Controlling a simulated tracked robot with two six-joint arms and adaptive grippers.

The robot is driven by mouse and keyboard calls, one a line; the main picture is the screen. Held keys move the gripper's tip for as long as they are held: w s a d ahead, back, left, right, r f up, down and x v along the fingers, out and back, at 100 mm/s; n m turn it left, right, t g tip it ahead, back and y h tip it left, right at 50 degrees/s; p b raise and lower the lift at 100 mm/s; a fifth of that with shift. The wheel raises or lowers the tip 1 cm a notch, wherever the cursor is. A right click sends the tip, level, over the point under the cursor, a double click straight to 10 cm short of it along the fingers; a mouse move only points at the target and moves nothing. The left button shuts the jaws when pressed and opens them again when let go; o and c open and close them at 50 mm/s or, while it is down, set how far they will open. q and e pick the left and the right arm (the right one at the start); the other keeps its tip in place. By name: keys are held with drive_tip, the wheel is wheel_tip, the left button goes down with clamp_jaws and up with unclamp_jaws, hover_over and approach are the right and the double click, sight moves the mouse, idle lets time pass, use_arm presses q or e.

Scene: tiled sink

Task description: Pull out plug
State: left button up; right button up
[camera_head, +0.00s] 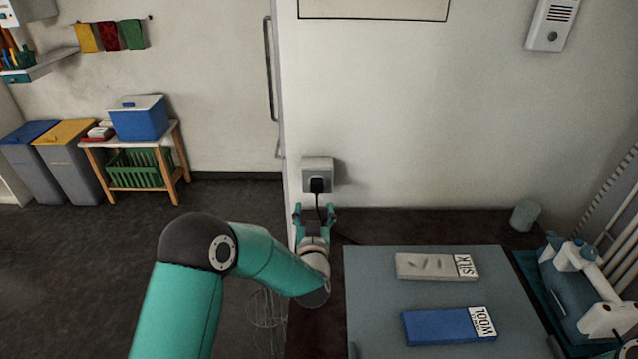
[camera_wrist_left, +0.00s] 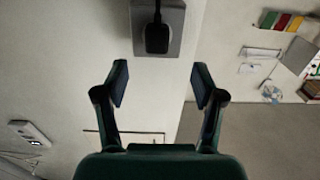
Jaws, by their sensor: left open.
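A black plug (camera_head: 317,185) sits in a grey wall socket (camera_head: 318,165), with its dark cord hanging down from it. In the left wrist view the plug (camera_wrist_left: 157,38) and socket (camera_wrist_left: 178,15) show beyond the open fingertips (camera_wrist_left: 159,82). The fingers are apart from the plug and nothing is between them. My right gripper is not in view.
A grey ironing surface (camera_head: 375,290) bears a light block marked SILK (camera_head: 425,266) and a blue block marked WOOL (camera_head: 440,326). A white and teal iron (camera_head: 590,290) stands at right. A cup (camera_head: 525,215) stands near the wall. A door edge with a handle (camera_head: 270,70) lies left of the socket.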

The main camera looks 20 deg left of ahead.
sight(316, 189)
use_arm(q)
drive_tip(key=shift+w+d, duration=0.1)
drive_tip(key=shift+d, duration=0.05)
drive_tip(key=shift+w, duration=0.15)
drive_tip(key=p+x, duration=0.1)
drive_tip(key=x, duration=0.3)
drive_tip(key=shift+w, duration=0.1)
drive_tip(key=b+x, duration=0.1)
drive_tip(key=x, duration=0.2)
drive_tip(key=shift+f+b, duration=0.2)
drive_tip(key=shift+b, duration=0.1)
drive_tip(key=shift+w+a+r, duration=0.1)
drive_tip(key=shift+w+a, duration=0.2)
drive_tip(key=shift+w, duration=0.4)
drive_tip(key=shift+b, duration=0.95)
